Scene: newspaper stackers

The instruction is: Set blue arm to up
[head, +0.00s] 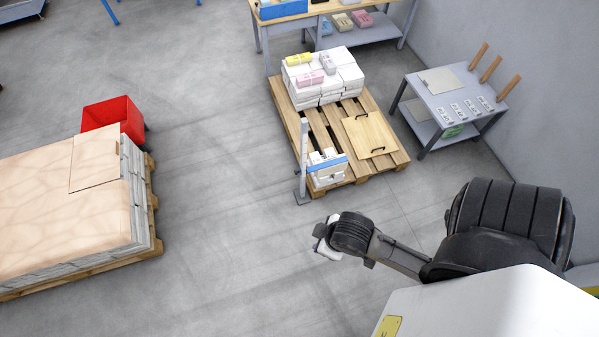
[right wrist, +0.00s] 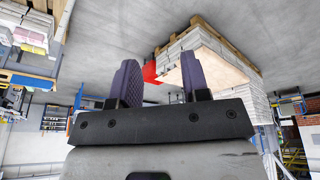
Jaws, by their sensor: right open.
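The blue arm (head: 327,164) is a short blue bar reaching right from a grey upright post (head: 303,150). It lies roughly level across a small white bundle at the front corner of the right-hand pallet. My right gripper (head: 322,240) hangs in front of this pallet, below and apart from the blue arm in the head view. In the right wrist view its two dark fingers (right wrist: 158,82) stand wide apart with nothing between them. The blue arm cannot be made out in the wrist view. My left gripper is in neither view.
The wooden pallet (head: 384,168) holds white stacks (head: 335,84) and a board with handles (head: 370,134). A grey table (head: 448,92) with wooden pegs stands right. A covered stack (head: 60,215) and red bin (head: 110,113) stand left. The floor between is clear.

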